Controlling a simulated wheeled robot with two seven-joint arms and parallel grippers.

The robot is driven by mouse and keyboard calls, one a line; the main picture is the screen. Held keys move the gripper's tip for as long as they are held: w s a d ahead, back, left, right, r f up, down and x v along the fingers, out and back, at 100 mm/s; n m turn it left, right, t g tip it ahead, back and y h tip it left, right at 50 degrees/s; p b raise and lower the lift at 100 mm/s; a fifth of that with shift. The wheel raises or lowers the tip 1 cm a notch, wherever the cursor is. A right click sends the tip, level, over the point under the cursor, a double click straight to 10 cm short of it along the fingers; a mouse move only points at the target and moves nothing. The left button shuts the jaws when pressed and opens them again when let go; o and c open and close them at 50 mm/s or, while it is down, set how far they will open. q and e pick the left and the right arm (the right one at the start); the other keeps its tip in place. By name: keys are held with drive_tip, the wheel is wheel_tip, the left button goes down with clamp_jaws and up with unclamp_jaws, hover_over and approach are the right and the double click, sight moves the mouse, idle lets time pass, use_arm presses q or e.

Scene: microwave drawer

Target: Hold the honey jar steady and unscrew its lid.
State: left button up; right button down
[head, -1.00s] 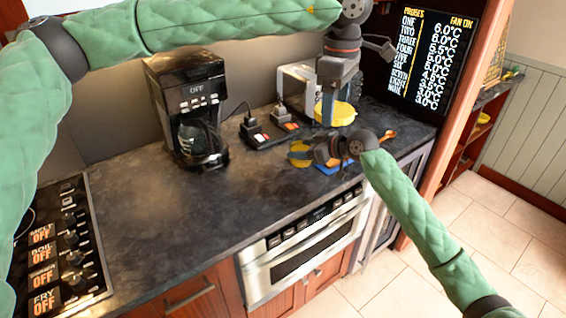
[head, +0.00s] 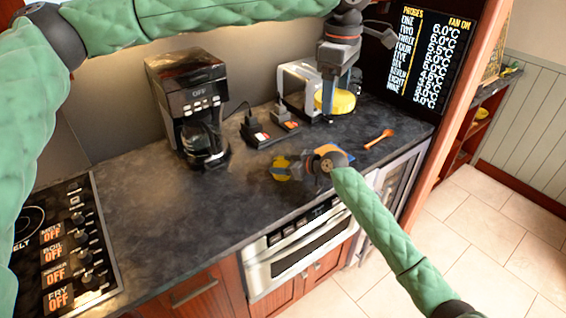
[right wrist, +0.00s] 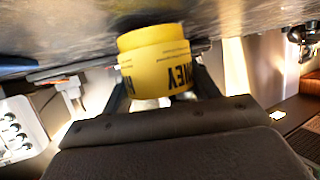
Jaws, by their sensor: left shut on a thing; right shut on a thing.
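The yellow honey jar (right wrist: 155,72) is between my right gripper's fingers (right wrist: 160,88) in the right wrist view. Its dark lettering is upside down there. In the head view the jar (head: 281,169) is at the tip of my right gripper (head: 300,167), low over the counter's front part. My left gripper (head: 330,103) points down, further right and back. It is shut on a yellow round piece (head: 343,102), which looks like the lid. That piece is apart from the jar. The jar's mouth cannot be made out.
A coffee maker (head: 188,105) stands at the back left. A toaster (head: 296,80) is behind my left gripper. A dark charging tray (head: 263,131) with small items, a blue and orange flat thing (head: 334,152) and an orange spoon (head: 380,138) lie on the counter. The counter's middle is clear.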

drive_tip(key=shift+f, duration=0.1)
drive_tip(key=shift+c, duration=2)
unclamp_jaws()
